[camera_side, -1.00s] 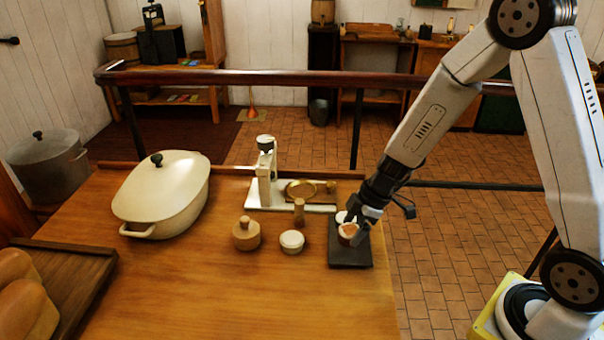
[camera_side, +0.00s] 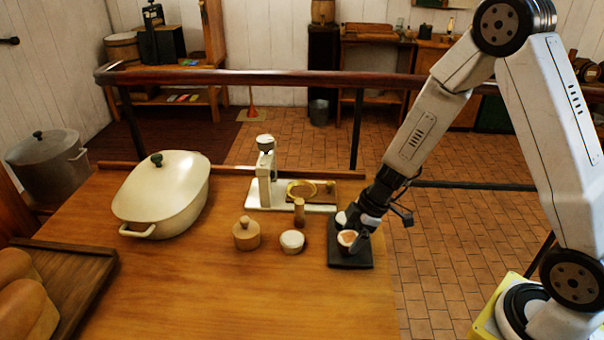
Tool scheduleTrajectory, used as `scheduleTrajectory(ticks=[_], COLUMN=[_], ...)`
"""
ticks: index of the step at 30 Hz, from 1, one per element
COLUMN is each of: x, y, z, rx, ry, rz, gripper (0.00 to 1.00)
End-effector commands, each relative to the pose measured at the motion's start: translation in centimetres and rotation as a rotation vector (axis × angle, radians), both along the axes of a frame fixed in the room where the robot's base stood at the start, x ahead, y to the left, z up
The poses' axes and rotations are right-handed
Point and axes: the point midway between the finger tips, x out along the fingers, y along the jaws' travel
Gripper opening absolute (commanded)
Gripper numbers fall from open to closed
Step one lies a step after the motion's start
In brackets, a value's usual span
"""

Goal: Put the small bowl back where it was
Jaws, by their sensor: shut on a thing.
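A small white bowl (camera_side: 347,239) with brownish contents is over the front part of a dark square tray (camera_side: 351,261) near the table's right edge. My gripper (camera_side: 356,236) reaches down from the right and is shut on this bowl, low over the tray. I cannot tell whether the bowl's underside touches the tray. Another small white item (camera_side: 341,218) shows behind it, partly hidden by my gripper.
Left of the tray stand a round white pot (camera_side: 292,241), a lidded wooden jar (camera_side: 246,234) and a small wooden cylinder (camera_side: 299,211). A white scale (camera_side: 265,188) with a brass dish is behind. A large cream casserole (camera_side: 162,196) is at left. The front table is clear.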

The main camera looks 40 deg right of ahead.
Motion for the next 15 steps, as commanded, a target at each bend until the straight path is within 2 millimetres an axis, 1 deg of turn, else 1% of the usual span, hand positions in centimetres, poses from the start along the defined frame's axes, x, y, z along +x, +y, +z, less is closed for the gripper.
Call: scheduleTrajectory(ticks=[15], x=[0.03], y=[0.01], z=[-0.71], rx=[0.001], ry=[0.000], rz=[-0.001], gripper=[0.22])
